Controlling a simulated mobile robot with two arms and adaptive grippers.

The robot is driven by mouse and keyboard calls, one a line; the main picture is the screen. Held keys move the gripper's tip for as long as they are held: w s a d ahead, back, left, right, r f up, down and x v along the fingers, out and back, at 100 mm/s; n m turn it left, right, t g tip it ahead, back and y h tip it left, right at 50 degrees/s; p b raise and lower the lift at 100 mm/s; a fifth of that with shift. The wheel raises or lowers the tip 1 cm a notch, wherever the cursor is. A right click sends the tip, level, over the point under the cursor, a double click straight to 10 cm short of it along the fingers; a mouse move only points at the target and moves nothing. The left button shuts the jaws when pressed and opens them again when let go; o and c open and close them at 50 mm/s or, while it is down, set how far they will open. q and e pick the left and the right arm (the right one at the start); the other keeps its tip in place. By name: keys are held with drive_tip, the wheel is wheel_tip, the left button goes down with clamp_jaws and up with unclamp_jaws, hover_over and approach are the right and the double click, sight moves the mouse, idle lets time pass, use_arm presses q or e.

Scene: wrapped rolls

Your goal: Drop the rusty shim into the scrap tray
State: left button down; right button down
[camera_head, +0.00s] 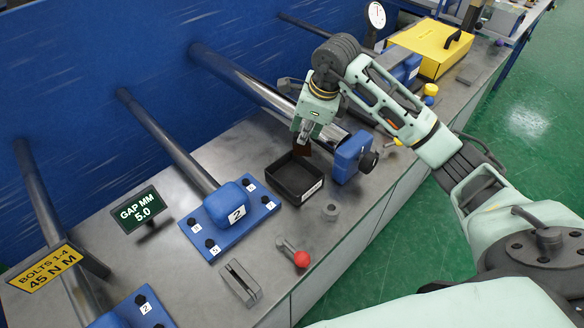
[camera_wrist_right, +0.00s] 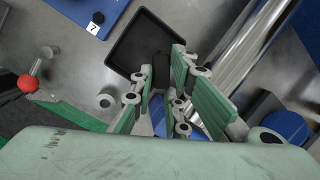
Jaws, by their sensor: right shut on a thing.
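The scrap tray (camera_head: 296,194), a small black open box with a white label, sits on the grey bench. It also shows in the right wrist view (camera_wrist_right: 118,54). My right gripper (camera_head: 306,134) is above the tray's back edge, fingers pointing down. It is shut on the rusty shim (camera_head: 303,150), a small dark brown piece hanging below the fingertips at the back of the tray. In the right wrist view my gripper (camera_wrist_right: 160,84) has the tray beyond its fingertips; the shim is hard to tell from the dark tray there. My left gripper is not in view.
A blue clamp block (camera_head: 350,156) on a steel roll stands right of the tray. A numbered blue bearing block (camera_head: 234,206) is to the left. In front are a grey ring (camera_head: 331,211), a red-knobbed lever (camera_head: 301,258) and a slotted grey block (camera_head: 241,282).

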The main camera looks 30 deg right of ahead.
drive_tip(key=shift+f, duration=0.25)
drive_tip(key=shift+s+f+b, duration=0.35)
drive_tip(key=shift+f+b, duration=0.25)
drive_tip(key=b+x, duration=0.1)
drive_tip(key=x, duration=0.1)
drive_tip(key=b+x, duration=0.1)
drive_tip(key=x, duration=0.1)
drive_tip(key=shift+s+d+f, duration=0.1)
drive_tip(key=shift+s+d, duration=0.1)
drive_tip(key=shift+s, duration=0.2)
drive_tip(key=c, duration=1.6)
unclamp_jaws()
drive_tip(key=shift+c, duration=0.2)
